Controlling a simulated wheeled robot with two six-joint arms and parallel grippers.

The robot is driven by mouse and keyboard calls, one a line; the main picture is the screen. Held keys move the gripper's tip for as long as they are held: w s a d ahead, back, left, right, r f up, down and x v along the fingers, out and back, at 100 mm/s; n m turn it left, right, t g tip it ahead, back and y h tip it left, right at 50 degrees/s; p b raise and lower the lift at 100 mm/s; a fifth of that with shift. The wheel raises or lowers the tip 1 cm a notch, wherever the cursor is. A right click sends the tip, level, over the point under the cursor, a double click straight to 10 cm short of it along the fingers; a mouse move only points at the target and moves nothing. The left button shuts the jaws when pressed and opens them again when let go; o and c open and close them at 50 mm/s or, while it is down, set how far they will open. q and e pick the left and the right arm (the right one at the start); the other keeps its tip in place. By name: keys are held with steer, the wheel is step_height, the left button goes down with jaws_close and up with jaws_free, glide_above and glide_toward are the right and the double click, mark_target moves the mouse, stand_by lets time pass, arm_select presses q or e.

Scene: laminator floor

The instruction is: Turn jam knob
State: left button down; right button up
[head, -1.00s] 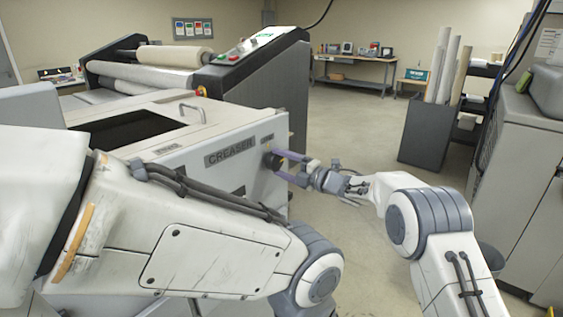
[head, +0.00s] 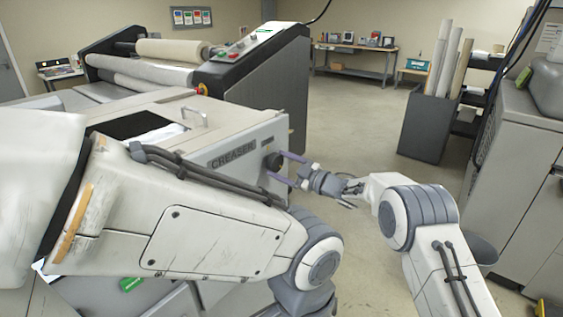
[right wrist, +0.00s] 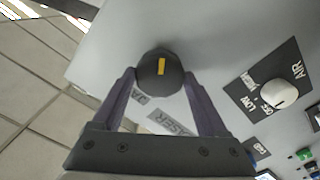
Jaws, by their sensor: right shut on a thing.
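The jam knob (head: 272,161) is a round black knob on the side panel of the creaser (head: 225,172). It also shows in the right wrist view (right wrist: 160,84), with a yellow mark on its face that stands nearly vertical in that picture. My right gripper (head: 279,167) has its purple fingers on either side of the knob and is shut on it. In the right wrist view the fingers (right wrist: 160,78) touch the knob's left and right sides. A "JA..." label below the knob is partly hidden. My left arm crosses the head view, but its gripper is out of frame.
A white AIR dial (right wrist: 279,93) on a dark plate sits right of the knob, with small coloured buttons (right wrist: 304,154) below it. A dark bin of rolls (head: 428,125) stands back right, a grey cabinet (head: 520,170) at right. Floor between is open.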

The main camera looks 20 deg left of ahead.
steer(key=m+p, duration=0.2)
steer(key=m, duration=0.2)
steer(key=shift+m, duration=0.3)
steer(key=m+p, duration=0.1)
steer(key=m, duration=0.4)
steer(key=shift+m+p, duration=0.3)
steer(key=shift+p, duration=0.1)
steer(key=m+p, duration=0.1)
steer(key=m, duration=0.3)
steer(key=shift+f, duration=0.1)
steer(key=m+p, duration=0.1)
steer(key=m, duration=0.4)
steer(key=shift+f, duration=0.1)
steer(key=o, duration=1.3)
steer(key=b+v, duration=0.1)
steer(key=v, duration=0.9)
steer(key=shift+s+d+b, duration=0.15)
steer(key=shift+d+b, duration=0.1)
steer(key=shift+b, duration=0.15)
